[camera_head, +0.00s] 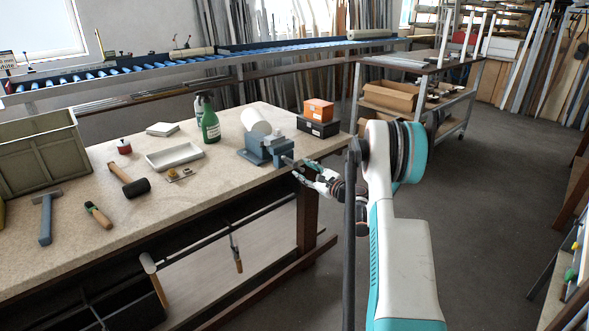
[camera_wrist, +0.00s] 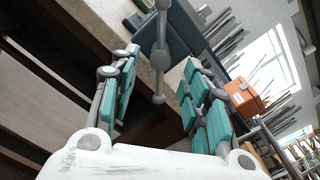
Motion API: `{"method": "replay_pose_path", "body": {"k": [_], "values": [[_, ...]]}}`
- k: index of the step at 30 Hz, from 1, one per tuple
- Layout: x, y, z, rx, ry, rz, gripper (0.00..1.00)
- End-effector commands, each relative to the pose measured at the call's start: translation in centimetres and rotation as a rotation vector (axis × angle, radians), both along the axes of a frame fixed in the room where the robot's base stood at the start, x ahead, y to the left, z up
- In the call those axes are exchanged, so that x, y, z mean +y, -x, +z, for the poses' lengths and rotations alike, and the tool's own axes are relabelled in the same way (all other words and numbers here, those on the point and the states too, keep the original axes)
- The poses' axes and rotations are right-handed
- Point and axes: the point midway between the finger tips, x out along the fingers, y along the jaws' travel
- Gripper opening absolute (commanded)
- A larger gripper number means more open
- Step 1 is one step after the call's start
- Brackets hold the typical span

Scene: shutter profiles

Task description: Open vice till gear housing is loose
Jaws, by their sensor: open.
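The blue-grey vice (camera_head: 258,152) is fixed at the front right edge of the workbench (camera_head: 225,185). A light grey block, perhaps the gear housing (camera_head: 275,137), shows at the top of its jaws; its exact seating is too small to tell. In the wrist view the vice body (camera_wrist: 178,42) is at the top, with its grey handle bar (camera_wrist: 159,70) hanging in front. My gripper (camera_head: 299,171) is open at the vice's screw end. Its teal-padded fingers (camera_wrist: 160,68) stand on either side of the bar, with visible gaps to it.
Orange (camera_head: 319,109) and black (camera_head: 318,127) boxes stand behind the vice, near a white roll (camera_head: 256,121) and green spray bottle (camera_head: 210,124). A mallet (camera_head: 130,182) and white tray (camera_head: 174,157) lie left. Floor to the right is clear.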

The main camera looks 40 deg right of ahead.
Motion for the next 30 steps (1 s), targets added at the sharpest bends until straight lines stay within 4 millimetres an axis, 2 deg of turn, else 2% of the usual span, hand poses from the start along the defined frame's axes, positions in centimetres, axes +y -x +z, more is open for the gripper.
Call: {"method": "replay_pose_path", "body": {"k": [3, 10, 15, 23, 29, 30], "values": [[0.3, -2.4, -0.2, 0.0, 0.0, 0.002, 0.43], [0.4, -5.4, -0.1, 0.0, 0.001, 0.001, 0.43], [0.5, -6.2, 0.0, -0.001, 0.001, -0.001, 0.43], [0.5, -6.3, 0.0, -0.001, 0.001, -0.001, 0.43], [0.5, -6.3, 0.0, -0.001, 0.001, -0.001, 0.0], [0.5, -6.3, 0.0, -0.001, 0.001, -0.001, 0.0]]}}
